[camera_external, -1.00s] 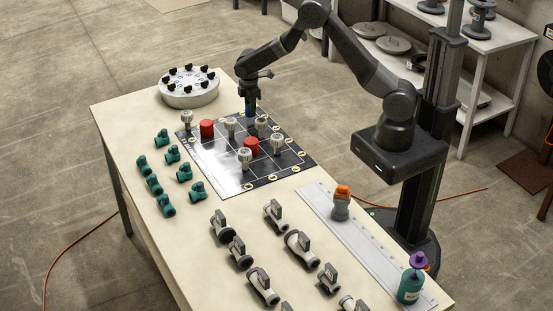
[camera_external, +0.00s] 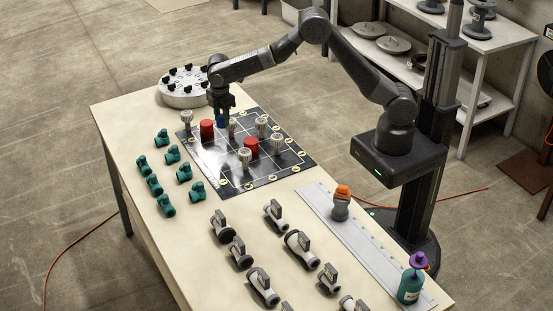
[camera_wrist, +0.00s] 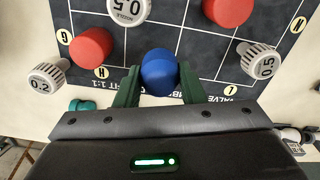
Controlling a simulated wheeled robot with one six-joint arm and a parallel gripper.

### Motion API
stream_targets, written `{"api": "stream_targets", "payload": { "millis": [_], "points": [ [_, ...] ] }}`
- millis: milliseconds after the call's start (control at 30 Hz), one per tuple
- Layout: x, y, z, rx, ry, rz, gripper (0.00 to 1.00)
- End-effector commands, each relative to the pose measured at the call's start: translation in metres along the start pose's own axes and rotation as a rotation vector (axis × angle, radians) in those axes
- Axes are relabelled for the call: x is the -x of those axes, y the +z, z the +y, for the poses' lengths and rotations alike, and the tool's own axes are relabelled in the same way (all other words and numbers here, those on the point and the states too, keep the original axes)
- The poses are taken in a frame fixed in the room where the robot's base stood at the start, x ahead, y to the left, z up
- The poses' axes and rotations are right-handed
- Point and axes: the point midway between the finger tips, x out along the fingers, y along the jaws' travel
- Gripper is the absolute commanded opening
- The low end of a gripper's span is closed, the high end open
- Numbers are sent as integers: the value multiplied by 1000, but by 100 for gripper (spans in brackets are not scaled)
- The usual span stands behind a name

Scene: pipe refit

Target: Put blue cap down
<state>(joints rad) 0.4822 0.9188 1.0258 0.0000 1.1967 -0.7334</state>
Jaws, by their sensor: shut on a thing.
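The blue cap (camera_wrist: 159,72) is held between the two green fingers of my gripper (camera_wrist: 159,84) in the wrist view. In the external view the blue cap (camera_external: 222,121) shows just below my gripper (camera_external: 222,112), at the far part of the dark gridded board (camera_external: 226,178). It is beside a red cap (camera_external: 207,129), to its right. Whether the blue cap touches the board is not clear. A second red cap (camera_external: 251,145) stands nearer the board's middle. The fingers are closed around the blue cap's sides.
Several white numbered modules (camera_external: 262,123) stand on the board, close to the caps. Teal fittings (camera_external: 167,206) lie left of it, grey valves (camera_external: 300,246) in front. A round holder (camera_external: 187,94) stands behind. A strip rack (camera_external: 370,240) holds an orange-topped part and a purple-topped bottle.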

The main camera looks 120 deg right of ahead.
Motion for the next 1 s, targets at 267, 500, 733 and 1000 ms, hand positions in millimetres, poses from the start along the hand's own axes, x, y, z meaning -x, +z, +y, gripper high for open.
{"api": "stream_targets", "payload": {
  "millis": [267,500,733,1000],
  "points": [
    [0,-110,-74,202,0,0,15],
    [-3,-142,-105,268,-2,-2,15],
    [-42,-144,-107,273,-3,-4,15],
    [-68,-144,-107,273,-1,-1,15]
  ]
}}
